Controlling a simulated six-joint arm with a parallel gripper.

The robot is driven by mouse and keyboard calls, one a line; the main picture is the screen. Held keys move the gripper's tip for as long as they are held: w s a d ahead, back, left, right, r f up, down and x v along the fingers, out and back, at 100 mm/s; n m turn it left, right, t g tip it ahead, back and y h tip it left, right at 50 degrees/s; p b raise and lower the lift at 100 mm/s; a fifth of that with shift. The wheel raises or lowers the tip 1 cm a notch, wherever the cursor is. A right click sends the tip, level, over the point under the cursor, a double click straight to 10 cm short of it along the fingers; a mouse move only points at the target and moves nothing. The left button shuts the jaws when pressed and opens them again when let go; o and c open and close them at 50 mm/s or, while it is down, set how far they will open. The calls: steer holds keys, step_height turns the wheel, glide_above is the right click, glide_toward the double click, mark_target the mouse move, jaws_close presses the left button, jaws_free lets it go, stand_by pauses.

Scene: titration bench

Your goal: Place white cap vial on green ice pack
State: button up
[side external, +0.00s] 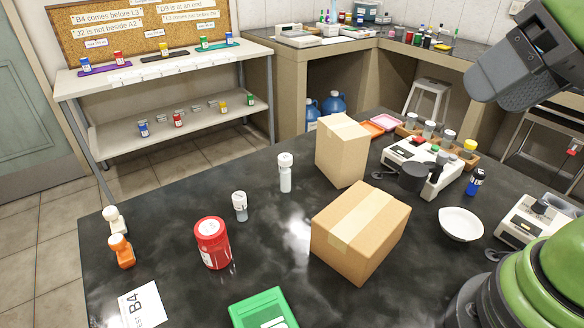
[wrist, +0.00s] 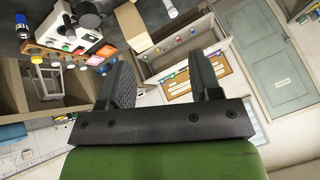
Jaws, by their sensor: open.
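A clear vial with a white cap (side external: 285,172) stands upright on the dark bench, left of the tall carton, in the side external view. A shorter vial with a whitish-grey cap (side external: 240,206) stands nearer the camera; I cannot tell for sure which of the two the task means. The green ice pack (side external: 265,310) lies flat at the near edge of that view, partly cut off. My gripper (wrist: 163,78) is open and empty in the wrist view, its fingers wide apart and away from the bench items. The ice pack is not seen in the wrist view.
Two cartons, a tall one (side external: 342,150) and a wide one (side external: 360,230), stand mid-bench. A red jar (side external: 212,243), an orange bottle (side external: 122,251) and a white bottle (side external: 115,220) are at left. A white dish (side external: 461,224) and an instrument (side external: 425,165) are at right.

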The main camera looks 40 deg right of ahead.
steer(key=w+d+f+n+g+h, duration=0.1)
steer(key=w+n+g+h, duration=0.1)
steer(key=w+n, duration=0.45)
steer(key=n+t+h, duration=0.2)
steer(key=n+h, duration=0.3)
steer(key=n, duration=2)
glide_toward(285, 162)
steer(key=w+f, duration=0.1)
steer(key=f, duration=0.1)
steer(key=shift+n, duration=0.25)
steer(key=x, duration=0.4)
steer(key=shift+w+d+r, duration=0.1)
steer(key=shift+w+d, duration=0.1)
steer(key=shift+d, duration=0.2)
steer(key=x, duration=0.5)
steer(key=shift+w+d+f, duration=0.2)
steer(key=shift+d, duration=0.1)
steer(key=shift+c, duration=0.2)
